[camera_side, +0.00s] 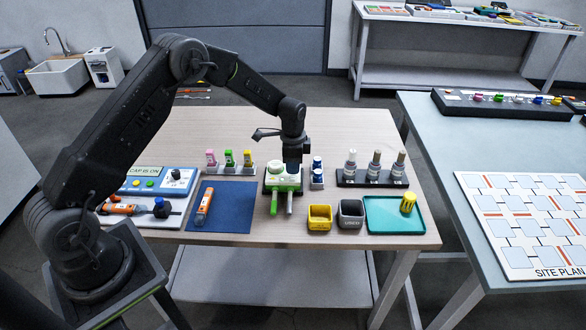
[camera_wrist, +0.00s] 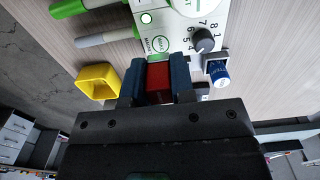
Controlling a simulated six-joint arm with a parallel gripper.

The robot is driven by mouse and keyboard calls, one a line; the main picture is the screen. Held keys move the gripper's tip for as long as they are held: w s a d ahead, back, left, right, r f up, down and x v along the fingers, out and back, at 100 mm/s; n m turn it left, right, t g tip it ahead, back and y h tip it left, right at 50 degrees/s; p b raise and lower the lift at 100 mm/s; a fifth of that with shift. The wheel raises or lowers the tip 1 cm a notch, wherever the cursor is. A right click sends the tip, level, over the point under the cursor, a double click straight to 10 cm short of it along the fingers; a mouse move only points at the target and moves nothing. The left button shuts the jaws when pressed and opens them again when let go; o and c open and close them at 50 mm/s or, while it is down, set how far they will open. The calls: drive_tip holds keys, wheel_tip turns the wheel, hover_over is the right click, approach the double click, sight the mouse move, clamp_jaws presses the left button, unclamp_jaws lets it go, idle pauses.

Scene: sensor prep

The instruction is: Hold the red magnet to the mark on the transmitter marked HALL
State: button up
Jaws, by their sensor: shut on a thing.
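My gripper (camera_wrist: 159,68) is shut on the red magnet (camera_wrist: 158,84), which sits between its two blue fingers in the wrist view. In the side view my gripper (camera_side: 292,164) points down at the white and green device (camera_side: 284,178) in the middle of the table. The magnet cannot be made out there. In the wrist view the magnet's far end is close to the white panel (camera_wrist: 172,32) of this device, beside a small round green-ringed mark (camera_wrist: 160,44). I cannot tell whether it touches. I cannot read HALL anywhere.
A dark knob (camera_wrist: 203,40) and a blue-and-white vial (camera_wrist: 219,74) are close right of the fingers. A yellow bin (camera_side: 319,217) and grey bin (camera_side: 351,215) stand in front. A black rack (camera_side: 372,178) is right. A blue mat (camera_side: 236,205) lies left.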

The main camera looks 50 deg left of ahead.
drive_tip(key=shift+r, duration=2.15)
